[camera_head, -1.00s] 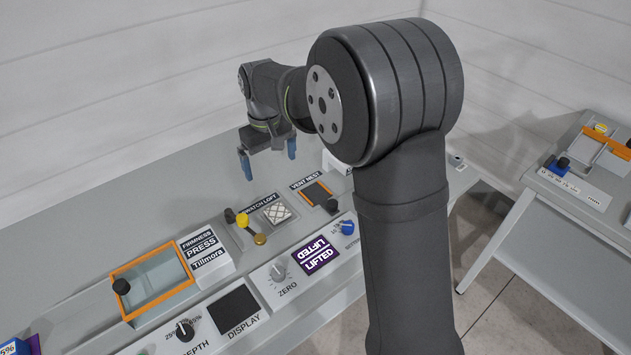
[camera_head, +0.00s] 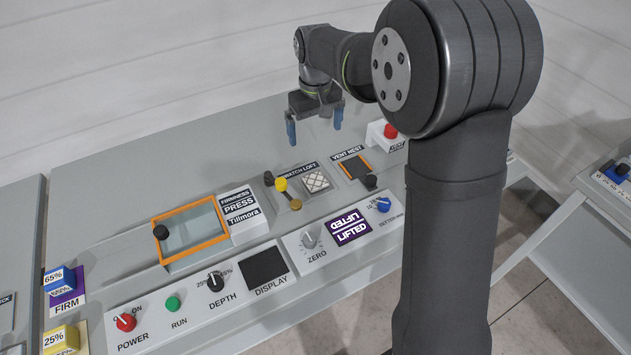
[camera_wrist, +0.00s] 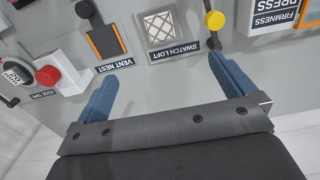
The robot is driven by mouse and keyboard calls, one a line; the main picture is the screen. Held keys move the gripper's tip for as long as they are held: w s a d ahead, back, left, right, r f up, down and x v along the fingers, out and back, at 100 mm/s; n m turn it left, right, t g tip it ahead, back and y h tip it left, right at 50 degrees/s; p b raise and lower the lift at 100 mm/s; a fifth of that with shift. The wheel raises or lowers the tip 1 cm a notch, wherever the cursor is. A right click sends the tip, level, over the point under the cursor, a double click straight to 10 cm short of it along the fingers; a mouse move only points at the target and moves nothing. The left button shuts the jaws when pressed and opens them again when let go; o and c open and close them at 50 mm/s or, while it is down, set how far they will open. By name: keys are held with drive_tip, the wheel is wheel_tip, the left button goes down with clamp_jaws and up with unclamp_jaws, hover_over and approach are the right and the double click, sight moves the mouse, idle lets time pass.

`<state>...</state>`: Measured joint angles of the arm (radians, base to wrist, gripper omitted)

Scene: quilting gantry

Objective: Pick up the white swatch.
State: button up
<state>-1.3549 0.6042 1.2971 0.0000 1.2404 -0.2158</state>
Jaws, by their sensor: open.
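The white swatch (camera_head: 316,181) is a small square with a quilted lattice pattern. It lies in a grey frame beside the SWATCH LOFT label (camera_head: 297,170) on the gantry bench. In the wrist view my gripper (camera_wrist: 163,72) is also open and empty, apart from the swatch.
A yellow-knobbed lever (camera_head: 281,184) stands just left of the swatch. The VENT NEST frame (camera_head: 354,168) with a black knob (camera_head: 371,181) is to its right. A red button (camera_head: 390,131) stands farther right. An orange-framed press window (camera_head: 192,236) is at left. Bare bench lies behind.

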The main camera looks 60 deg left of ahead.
idle(0.3)
drive_tip(key=c, duration=0.4)
drive_tip(key=shift+c, duration=0.2)
hover_over(315, 180)
wheel_tip(315, 180, down, 12)
drive_tip(key=shift+s+f, duration=0.1)
drive_tip(key=shift+f, duration=2.65)
drive_tip(key=shift+c, duration=0.2)
